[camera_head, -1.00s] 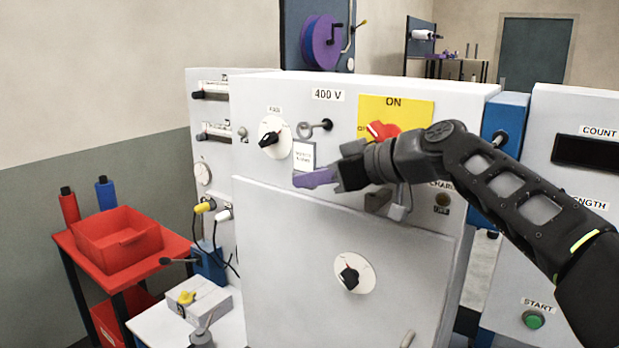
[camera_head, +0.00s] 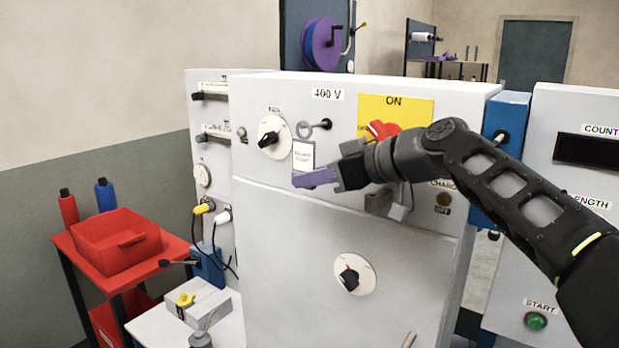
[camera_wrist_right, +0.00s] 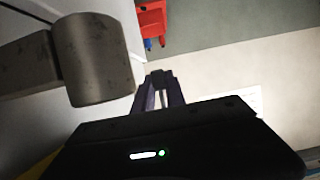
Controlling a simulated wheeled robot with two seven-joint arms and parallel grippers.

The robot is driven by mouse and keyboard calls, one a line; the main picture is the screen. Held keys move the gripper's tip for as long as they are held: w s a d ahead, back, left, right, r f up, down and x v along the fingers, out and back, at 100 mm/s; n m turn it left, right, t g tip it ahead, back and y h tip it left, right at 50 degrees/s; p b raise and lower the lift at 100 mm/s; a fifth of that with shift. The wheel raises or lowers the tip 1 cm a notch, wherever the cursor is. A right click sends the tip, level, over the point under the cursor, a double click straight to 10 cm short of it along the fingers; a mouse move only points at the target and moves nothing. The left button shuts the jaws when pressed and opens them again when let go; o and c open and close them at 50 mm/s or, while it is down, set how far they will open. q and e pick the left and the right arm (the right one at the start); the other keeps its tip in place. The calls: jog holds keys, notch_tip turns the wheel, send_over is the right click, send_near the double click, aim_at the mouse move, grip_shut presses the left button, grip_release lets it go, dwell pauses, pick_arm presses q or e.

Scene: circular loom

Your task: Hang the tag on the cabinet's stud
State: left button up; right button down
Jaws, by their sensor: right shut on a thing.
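The tag (camera_head: 303,155) is a small white card with a dark border and print, with a grey ring (camera_head: 304,130) above it. My right gripper (camera_head: 315,178) is shut on the tag's lower part with its purple fingers, in front of the cabinet (camera_head: 270,215). The stud (camera_head: 326,124) sticks out of the cabinet face and has a dark round end. The ring is just left of that end; I cannot tell whether it is around the stud. The right wrist view shows the fingers (camera_wrist_right: 160,92), but their grip is unclear there. My left gripper is not in view.
A dial (camera_head: 270,137) sits left of the tag, and a red switch (camera_head: 382,130) on a yellow plate to the right. A grey metal cylinder (camera_wrist_right: 92,60) is close to the gripper in the wrist view. A red bin (camera_head: 117,240) stands at far left.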

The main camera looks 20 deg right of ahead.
jog(key=shift+d+r, duration=0.3)
jog(key=shift+d, duration=0.1)
jog(key=shift+a+f+b, duration=0.1)
jog(key=shift+b, duration=0.2)
dwell(0.6)
jog(key=shift+s+a+f+b, duration=0.15)
jog(key=shift+s+a+b, duration=0.05)
jog(key=shift+a+b, duration=0.2)
jog(key=s+a+b, duration=0.1)
jog(key=s+a, duration=0.1)
jog(key=a, duration=0.1)
jog(key=shift+s, duration=0.3)
